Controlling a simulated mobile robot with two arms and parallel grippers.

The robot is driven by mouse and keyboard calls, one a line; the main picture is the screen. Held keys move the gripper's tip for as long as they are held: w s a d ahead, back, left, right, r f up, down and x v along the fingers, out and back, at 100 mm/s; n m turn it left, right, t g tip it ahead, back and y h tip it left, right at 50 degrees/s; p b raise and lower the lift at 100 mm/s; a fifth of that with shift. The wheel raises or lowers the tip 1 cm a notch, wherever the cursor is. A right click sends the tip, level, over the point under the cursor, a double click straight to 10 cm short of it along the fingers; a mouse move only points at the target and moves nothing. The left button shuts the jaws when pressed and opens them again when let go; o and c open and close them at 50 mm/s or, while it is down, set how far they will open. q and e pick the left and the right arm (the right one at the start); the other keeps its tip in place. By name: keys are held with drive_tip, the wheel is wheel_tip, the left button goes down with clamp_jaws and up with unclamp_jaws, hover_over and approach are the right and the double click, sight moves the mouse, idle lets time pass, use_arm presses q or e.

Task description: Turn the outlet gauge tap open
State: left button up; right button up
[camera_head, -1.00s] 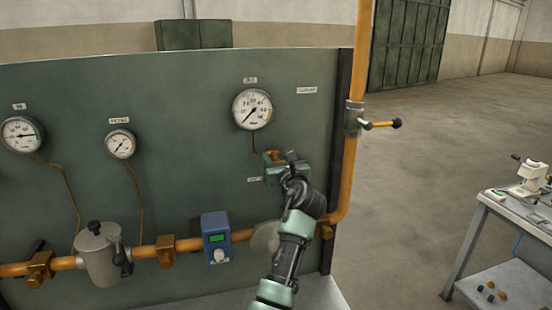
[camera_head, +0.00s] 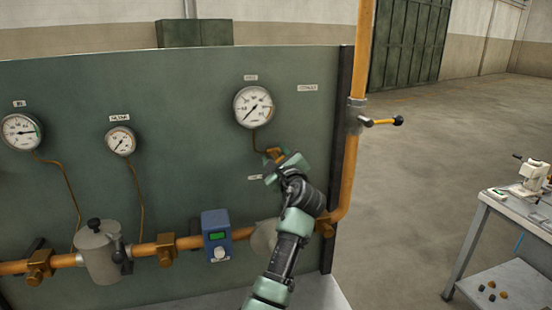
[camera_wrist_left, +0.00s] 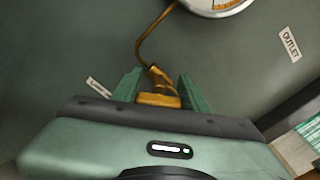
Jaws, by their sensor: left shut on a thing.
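The outlet gauge (camera_head: 254,107) is a round white dial at the upper right of the green panel, with its needle to the lower left. A thin brass tube runs down from it to the brass gauge tap (camera_head: 274,154). My left gripper (camera_head: 284,164) is at the tap and covers most of it, tilted in the head view. In the left wrist view the brass tap (camera_wrist_left: 158,97) sits between the two green fingers of the left gripper (camera_wrist_left: 160,92), which is shut on it. The tap's handle is mostly hidden. My right gripper is not in view.
An "OUTLET" label (camera_wrist_left: 290,44) is on the panel. An orange pipe (camera_head: 345,185) rises along the panel's right edge, with a lever valve (camera_head: 383,122). A blue box with a green display (camera_head: 216,236) is below left. A grey bench (camera_head: 515,210) stands at the right.

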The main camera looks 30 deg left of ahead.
use_arm(q)
drive_tip(key=n, duration=0.1)
drive_tip(key=n+b, duration=0.1)
drive_tip(key=n, duration=0.1)
drive_tip(key=shift+f, duration=0.25)
drive_tip(key=n+b, duration=0.2)
drive_tip(key=n, duration=0.1)
drive_tip(key=shift+s+n, duration=0.1)
drive_tip(key=shift+n, duration=0.2)
drive_tip(key=n+b, duration=0.2)
drive_tip(key=n, duration=0.1)
drive_tip(key=shift+f, duration=0.1)
drive_tip(key=shift+n+b, duration=0.4)
drive_tip(key=shift+n, duration=0.4)
drive_tip(key=o, duration=1.1)
drive_tip(key=shift+o, duration=1.4)
drive_tip(key=shift+a, duration=0.1)
